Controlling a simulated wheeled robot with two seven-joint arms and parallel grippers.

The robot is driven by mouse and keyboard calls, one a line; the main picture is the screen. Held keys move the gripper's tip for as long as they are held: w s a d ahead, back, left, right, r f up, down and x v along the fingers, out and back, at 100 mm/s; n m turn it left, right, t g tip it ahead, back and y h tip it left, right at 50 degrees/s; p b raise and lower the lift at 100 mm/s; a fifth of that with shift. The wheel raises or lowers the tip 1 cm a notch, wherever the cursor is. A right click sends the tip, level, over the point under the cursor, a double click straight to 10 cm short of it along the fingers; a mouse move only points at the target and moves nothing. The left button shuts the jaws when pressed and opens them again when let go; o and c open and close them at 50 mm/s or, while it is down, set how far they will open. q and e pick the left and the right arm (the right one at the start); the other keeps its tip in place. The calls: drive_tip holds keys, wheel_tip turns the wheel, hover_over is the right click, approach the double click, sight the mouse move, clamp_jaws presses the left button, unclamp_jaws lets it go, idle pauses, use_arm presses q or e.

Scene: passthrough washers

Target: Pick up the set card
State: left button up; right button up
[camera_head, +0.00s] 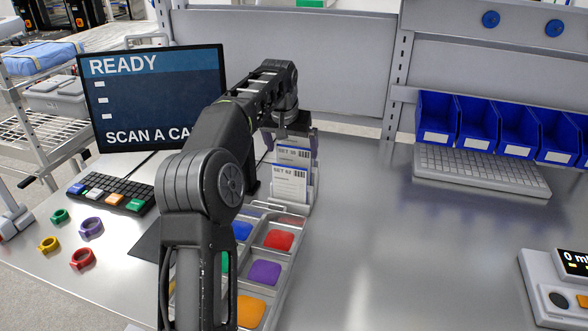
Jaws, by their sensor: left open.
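Set cards stand in an upright holder (304,192) near the middle of the table. The front card (289,184) is white with a blue top band and reads about "SET 52". Another set card (293,156) stands behind it, its label partly legible. My left arm reaches forward from the bottom of the view. My left gripper (288,133) points down at the top of the rear card; its jaws are open. The arm's own links hide part of the fingers, and I cannot tell if they touch the card. My right gripper is out of view.
A compartment tray (262,222) with coloured pieces lies in front of the holder, partly behind my arm. A monitor (150,95), a keypad (112,193) and coloured rings (82,258) are at left. Blue bins (478,125) and a keyboard (482,172) stand back right. The table right of the holder is clear.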

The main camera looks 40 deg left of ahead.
sight(293, 156)
use_arm(q)
drive_tip(key=p+x, duration=0.1)
drive_tip(key=x, duration=0.4)
drive_tip(key=shift+s, duration=0.1)
idle(0.4)
drive_tip(key=c, duration=1.1)
